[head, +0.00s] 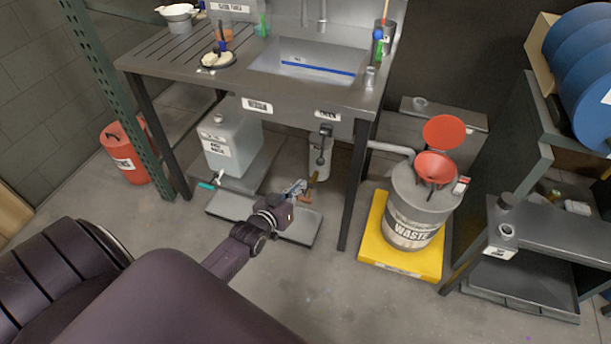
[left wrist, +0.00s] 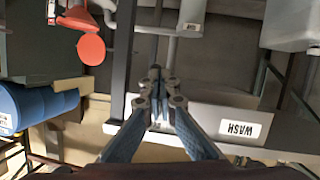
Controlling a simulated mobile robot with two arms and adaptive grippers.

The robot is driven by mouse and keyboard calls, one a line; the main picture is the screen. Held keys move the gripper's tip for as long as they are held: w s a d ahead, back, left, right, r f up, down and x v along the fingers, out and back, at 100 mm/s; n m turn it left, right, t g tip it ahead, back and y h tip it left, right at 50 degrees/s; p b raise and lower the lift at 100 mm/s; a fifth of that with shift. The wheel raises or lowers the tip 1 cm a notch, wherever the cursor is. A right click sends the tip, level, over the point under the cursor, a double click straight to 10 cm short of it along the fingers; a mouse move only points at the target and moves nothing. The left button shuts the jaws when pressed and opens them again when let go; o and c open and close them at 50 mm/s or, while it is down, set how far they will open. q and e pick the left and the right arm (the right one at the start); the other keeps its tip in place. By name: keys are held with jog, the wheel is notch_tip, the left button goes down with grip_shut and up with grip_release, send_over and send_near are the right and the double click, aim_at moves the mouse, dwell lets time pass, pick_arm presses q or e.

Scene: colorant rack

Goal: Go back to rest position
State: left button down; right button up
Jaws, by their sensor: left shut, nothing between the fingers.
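My left gripper (head: 300,187) is shut and empty. In the head view it reaches from the lower left to just in front of the sink bench, low under its front edge. In the left wrist view the two fingers (left wrist: 155,78) come together at their tips with nothing between them. My right gripper is in neither view.
The sink bench (head: 225,83) stands ahead, with a white jug (head: 229,147) beneath it. A waste drum (head: 413,212) with a red funnel (head: 436,167) stands on a yellow tray (head: 374,252). A dark shelf unit (head: 560,232) is at right. The near floor is partly clear.

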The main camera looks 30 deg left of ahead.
pick_arm(q)
jog(key=shift+s+f, duration=0.25)
jog(key=shift+s, duration=0.55)
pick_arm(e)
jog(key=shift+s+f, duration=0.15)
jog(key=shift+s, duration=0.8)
pick_arm(q)
jog(key=s+d+f+m+g, duration=0.1)
jog(key=s+d+f+g, duration=0.25)
jog(key=s+f, duration=0.8)
jog(key=s+d+f+m+g, duration=0.1)
jog(key=s+d+f+g, duration=0.25)
jog(key=s+f, duration=0.8)
jog(key=s+d+f+m+g, duration=0.1)
jog(key=s+d+f+g, duration=0.1)
jog(key=s+f, duration=0.3)
jog(key=s+d+f+m+g, duration=0.1)
jog(key=s+f, duration=0.4)
jog(key=s, duration=0.6)
jog(key=s+d+f+m+g+h, duration=0.1)
jog(key=s+d+f+g, duration=0.2)
jog(key=s+f, duration=0.2)
jog(key=s, duration=0.3)
jog(key=shift+s+d+f+m+g, duration=0.2)
jog(key=shift+s+m+g, duration=0.1)
jog(key=shift+s+m, duration=0.1)
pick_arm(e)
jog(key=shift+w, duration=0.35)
pick_arm(q)
jog(key=shift+w, duration=0.1)
